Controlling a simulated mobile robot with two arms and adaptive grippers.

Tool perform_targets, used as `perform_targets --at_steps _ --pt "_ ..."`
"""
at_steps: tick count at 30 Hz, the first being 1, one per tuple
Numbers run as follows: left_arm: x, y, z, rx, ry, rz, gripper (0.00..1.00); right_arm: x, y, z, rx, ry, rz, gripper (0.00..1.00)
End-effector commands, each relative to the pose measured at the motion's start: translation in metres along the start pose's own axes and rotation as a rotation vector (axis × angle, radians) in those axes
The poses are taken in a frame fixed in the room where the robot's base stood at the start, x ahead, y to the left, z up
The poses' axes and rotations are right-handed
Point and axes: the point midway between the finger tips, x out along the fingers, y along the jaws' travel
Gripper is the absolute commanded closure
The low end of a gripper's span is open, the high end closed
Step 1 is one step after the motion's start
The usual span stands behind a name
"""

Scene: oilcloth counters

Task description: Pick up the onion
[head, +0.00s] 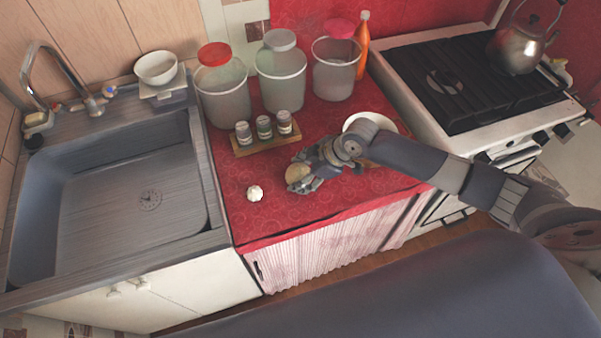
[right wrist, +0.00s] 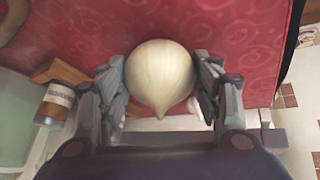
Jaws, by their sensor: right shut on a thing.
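The onion (right wrist: 160,78) is pale yellow and round with a pointed end, and fills the middle of the right wrist view. My right gripper (right wrist: 160,95) has a finger on each side of it and is shut on it. In the head view the onion (head: 297,173) shows as a tan round shape at the fingertips of my right gripper (head: 302,176), over the red counter. Whether it touches the counter is hard to tell. My left gripper is in neither view.
A garlic bulb (head: 255,193) lies on the red counter (head: 300,212), left of the gripper. Behind are a wooden rack (head: 262,148) with small jars, several large canisters and an orange bottle (head: 362,45). A white plate (head: 368,120) is partly behind my arm. The sink (head: 110,200) is left, the stove (head: 440,125) right.

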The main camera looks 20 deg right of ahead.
Motion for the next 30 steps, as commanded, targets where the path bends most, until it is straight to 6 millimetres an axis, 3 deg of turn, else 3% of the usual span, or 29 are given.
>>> perform_targets --at_steps 5,10,24,30 --pt "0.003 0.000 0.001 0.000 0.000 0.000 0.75 -0.007 0.002 -0.005 -0.001 0.003 0.002 0.69" --pt "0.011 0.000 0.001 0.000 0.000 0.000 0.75 -0.029 0.007 -0.018 -0.005 0.005 0.006 0.69" --pt "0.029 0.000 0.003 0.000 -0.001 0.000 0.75 -0.081 -0.082 0.029 -0.003 -0.003 -0.002 0.69" --pt "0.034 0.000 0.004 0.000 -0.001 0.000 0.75 -0.098 -0.107 0.042 -0.001 -0.002 -0.001 0.69"
